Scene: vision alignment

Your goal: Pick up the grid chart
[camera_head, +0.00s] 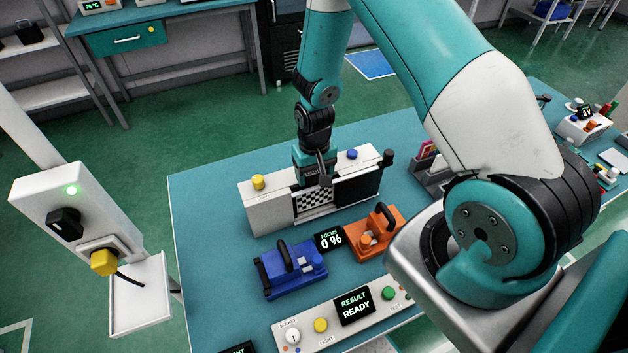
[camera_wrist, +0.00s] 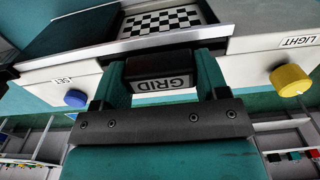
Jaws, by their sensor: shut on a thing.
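The grid chart (camera_head: 314,201) shows as a black-and-white checkered panel in the window of a white housing (camera_head: 268,212) on the teal table. In the wrist view the checkered panel (camera_wrist: 165,20) lies just beyond a black handle block labelled GRID (camera_wrist: 160,84). My gripper (camera_head: 318,172) reaches down to the top of the housing. In the wrist view my gripper (camera_wrist: 160,68) is shut on the GRID block, with one finger on each side. The chart's lower part and depth in the housing are hard to tell.
A yellow LIGHT knob (camera_head: 258,182) and a blue SET knob (camera_head: 352,154) stand on the housing top. A blue device (camera_head: 290,270), a focus display (camera_head: 330,239) reading 0 % and an orange device (camera_head: 374,235) stand in front. A result display (camera_head: 355,305) reads READY.

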